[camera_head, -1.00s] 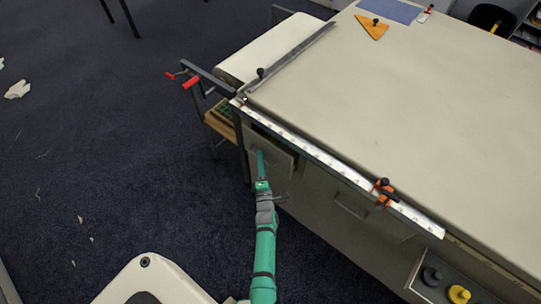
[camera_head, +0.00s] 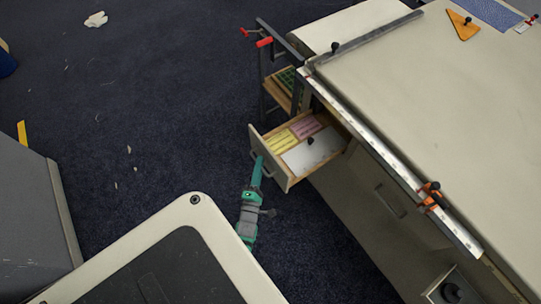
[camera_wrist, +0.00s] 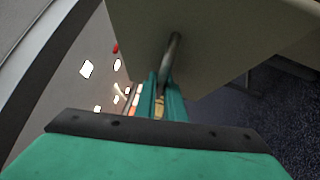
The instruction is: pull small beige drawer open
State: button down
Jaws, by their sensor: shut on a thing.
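The small beige drawer (camera_head: 271,156) stands pulled out of the table's side in the head view. Yellow and pink paper pads, a white sheet and a dark knob lie inside its wooden tray. My gripper (camera_head: 257,172) is at the drawer's front. In the wrist view my gripper's green fingers (camera_wrist: 162,100) are shut on the metal bar handle (camera_wrist: 172,52) of the beige front panel (camera_wrist: 215,35). The handle's far end is partly hidden by the fingers.
A closed drawer with a handle (camera_head: 390,201) is to the right. Red-handled rails (camera_head: 264,42) stand left of the table.

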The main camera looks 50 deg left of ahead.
jog(key=shift+s, duration=1.75)
jog(key=shift+w+a, duration=0.1)
jog(key=c, duration=2.1)
grip_release()
jog(key=shift+w, duration=0.1)
jog(key=shift+s, duration=0.35)
jog(key=v, duration=1)
jog(key=shift+d+f, duration=0.15)
jog(key=shift+d, duration=0.2)
